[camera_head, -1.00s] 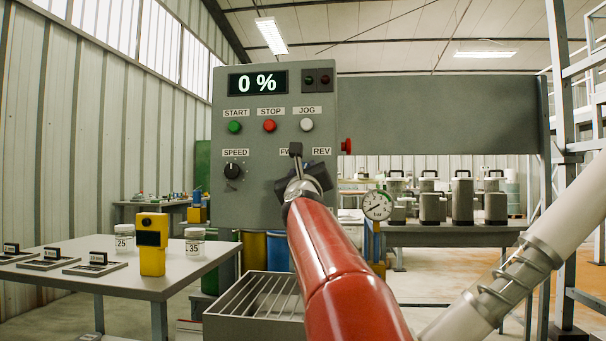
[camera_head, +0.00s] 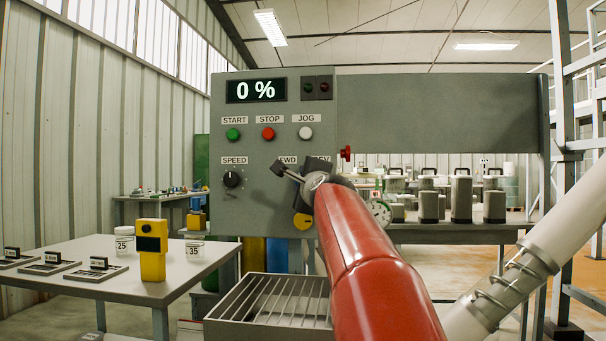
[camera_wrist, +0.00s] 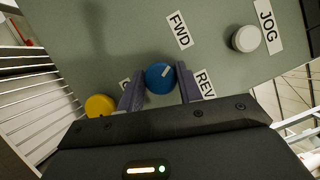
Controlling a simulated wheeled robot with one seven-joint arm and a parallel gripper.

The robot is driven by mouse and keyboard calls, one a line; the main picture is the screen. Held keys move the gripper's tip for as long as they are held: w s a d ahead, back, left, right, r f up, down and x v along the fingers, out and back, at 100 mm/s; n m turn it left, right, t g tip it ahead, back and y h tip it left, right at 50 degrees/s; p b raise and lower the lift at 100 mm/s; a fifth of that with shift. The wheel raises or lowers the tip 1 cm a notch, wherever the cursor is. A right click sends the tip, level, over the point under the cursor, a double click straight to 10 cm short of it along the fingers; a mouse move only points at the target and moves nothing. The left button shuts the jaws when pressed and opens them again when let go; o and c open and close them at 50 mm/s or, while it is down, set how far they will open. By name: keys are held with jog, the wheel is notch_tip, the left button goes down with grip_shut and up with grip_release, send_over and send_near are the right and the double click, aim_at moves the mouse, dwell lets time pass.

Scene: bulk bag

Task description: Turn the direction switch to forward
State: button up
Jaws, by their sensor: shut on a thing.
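The direction switch is a round blue knob (camera_wrist: 157,80) with a white mark on the grey control panel (camera_head: 258,205). My gripper (camera_wrist: 160,70) is shut on it, one dark finger on each side. In the wrist view the mark points up and right, between the FWD label (camera_wrist: 179,30) and the REV label (camera_wrist: 204,84). In the head view my gripper hides the knob and partly covers the REV label; the FWD label (camera_head: 287,161) shows above it. The panel display (camera_head: 256,90) reads 0 %.
A yellow button (camera_wrist: 100,106) is close to one finger. The white JOG button (camera_head: 305,132), red STOP button (camera_head: 268,133), green START button (camera_head: 233,134) and black SPEED knob (camera_head: 232,179) are on the same panel. A grated box (camera_head: 262,305) stands below. A table (camera_head: 90,250) is at left.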

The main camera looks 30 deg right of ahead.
jog(key=shift+n+g+p, duration=0.4)
jog(key=shift+n+p, duration=0.1)
jog(key=shift+n, duration=0.6)
jog(key=o, duration=1)
jog(key=shift+y, duration=0.3)
jog(key=s+a+b, duration=0.1)
jog(key=s, duration=0.6)
jog(key=shift+s+a, duration=0.3)
jog(key=shift+f, duration=0.1)
